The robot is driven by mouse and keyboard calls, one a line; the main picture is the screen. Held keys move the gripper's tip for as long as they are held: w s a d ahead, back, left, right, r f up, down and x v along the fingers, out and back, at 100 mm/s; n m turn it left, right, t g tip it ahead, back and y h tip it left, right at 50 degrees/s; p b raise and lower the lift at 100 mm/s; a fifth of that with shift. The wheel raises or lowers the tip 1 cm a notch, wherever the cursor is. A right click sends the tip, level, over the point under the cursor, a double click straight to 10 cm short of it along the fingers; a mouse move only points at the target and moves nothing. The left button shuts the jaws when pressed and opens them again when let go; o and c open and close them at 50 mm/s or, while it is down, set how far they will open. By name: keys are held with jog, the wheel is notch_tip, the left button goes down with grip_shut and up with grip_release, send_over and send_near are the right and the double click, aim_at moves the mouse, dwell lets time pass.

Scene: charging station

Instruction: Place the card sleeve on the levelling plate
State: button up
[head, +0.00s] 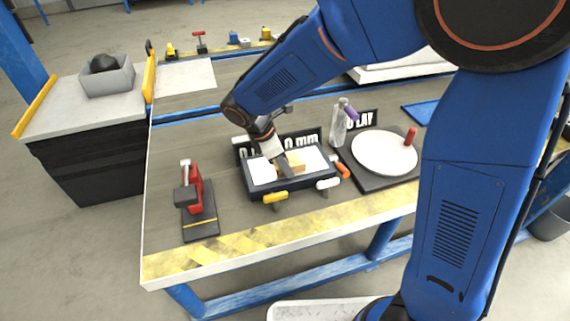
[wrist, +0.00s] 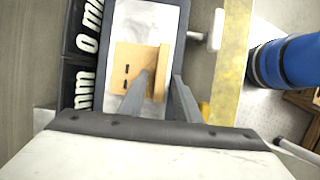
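The card sleeve (wrist: 127,62) is a tan, L-shaped piece with two dark slots and a raised edge. It rests on the white surface of the dark-framed levelling plate (head: 313,160); the plate also shows in the wrist view (wrist: 145,18). My gripper (head: 284,165) reaches down over the plate from above. In the wrist view its two fingers (wrist: 163,76) stand apart on either side of the sleeve's raised edge, with a gap visible on the right side. The sleeve's lower part is partly hidden by the fingers.
A sign with white lettering (head: 300,139) stands behind the plate, and yellow (head: 275,198) and white knobs stick out in front. A red clamp (head: 194,190) stands left. A round white plate (head: 385,152) and a bottle (head: 339,124) stand right.

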jog(key=v, duration=1.2)
jog(key=s+d+r+m+y, duration=0.1)
jog(key=s+d+r+m, duration=0.15)
jog(key=d, duration=0.35)
jog(key=s+d+r+m+y, duration=0.1)
jog(key=s+d+m, duration=0.1)
jog(key=d+m, duration=0.35)
jog(key=s+d+r+m+y, duration=0.1)
jog(key=s+d+r, duration=0.1)
jog(key=d, duration=0.6)
jog(key=s+d+f+m+t+y, duration=0.1)
jog(key=s+d+f+m+t, duration=0.1)
jog(key=s+d+m, duration=0.9)
jog(key=shift+s+d+f+m+t, duration=0.4)
jog(key=shift+s+m+t, duration=0.2)
jog(key=shift+s+t, duration=0.3)
